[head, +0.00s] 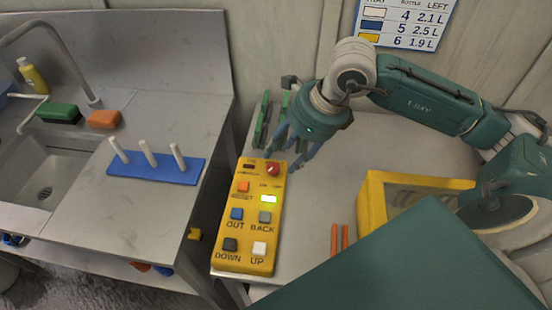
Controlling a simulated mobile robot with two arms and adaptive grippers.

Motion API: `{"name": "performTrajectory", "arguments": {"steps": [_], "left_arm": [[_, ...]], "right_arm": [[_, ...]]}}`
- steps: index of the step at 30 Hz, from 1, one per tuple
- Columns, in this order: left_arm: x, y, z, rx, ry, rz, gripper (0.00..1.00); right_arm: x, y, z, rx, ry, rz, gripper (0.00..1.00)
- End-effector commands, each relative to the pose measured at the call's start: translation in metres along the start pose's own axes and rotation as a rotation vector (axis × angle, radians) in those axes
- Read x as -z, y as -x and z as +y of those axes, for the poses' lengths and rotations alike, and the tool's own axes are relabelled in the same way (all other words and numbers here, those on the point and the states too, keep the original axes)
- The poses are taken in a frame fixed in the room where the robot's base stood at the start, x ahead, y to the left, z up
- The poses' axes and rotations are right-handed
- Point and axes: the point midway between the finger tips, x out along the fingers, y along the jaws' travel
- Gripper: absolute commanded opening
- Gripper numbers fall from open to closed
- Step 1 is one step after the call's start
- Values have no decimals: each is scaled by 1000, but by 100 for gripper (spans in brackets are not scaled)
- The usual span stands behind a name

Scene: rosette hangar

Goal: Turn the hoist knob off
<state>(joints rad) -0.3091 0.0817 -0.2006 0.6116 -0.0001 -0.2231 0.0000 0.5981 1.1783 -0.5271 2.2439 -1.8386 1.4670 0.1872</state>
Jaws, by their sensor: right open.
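A yellow control box (224,258) lies at the front left of the grey bench. A round red knob (272,169) is at its far end, with small "ON" and "OFF" labels just below it; its exact setting is too small to tell. My left gripper is not in view.
Green upright pieces (262,120) stand behind my right gripper. A yellow-framed tray (372,205) and two orange sticks (340,238) are to the right. A sink counter (90,210) is across a gap at left.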

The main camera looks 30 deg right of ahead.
Motion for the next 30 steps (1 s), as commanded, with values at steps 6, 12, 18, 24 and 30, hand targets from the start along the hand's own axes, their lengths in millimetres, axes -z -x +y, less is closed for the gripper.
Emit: {"name": "performTrajectory", "arguments": {"steps": [6, 12, 18, 24, 30], "left_arm": [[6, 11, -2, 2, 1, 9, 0], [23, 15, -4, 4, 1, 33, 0], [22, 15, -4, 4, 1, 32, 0], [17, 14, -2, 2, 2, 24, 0], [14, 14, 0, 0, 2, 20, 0]], "right_arm": [[0, -39, 2, -5, -1, 2, 46], [0, -60, 1, -3, -1, 0, 46], [0, -64, 0, -1, -1, 0, 46], [0, -64, 0, -1, -1, -1, 34], [0, -64, 0, -1, -1, -2, 1]]}}
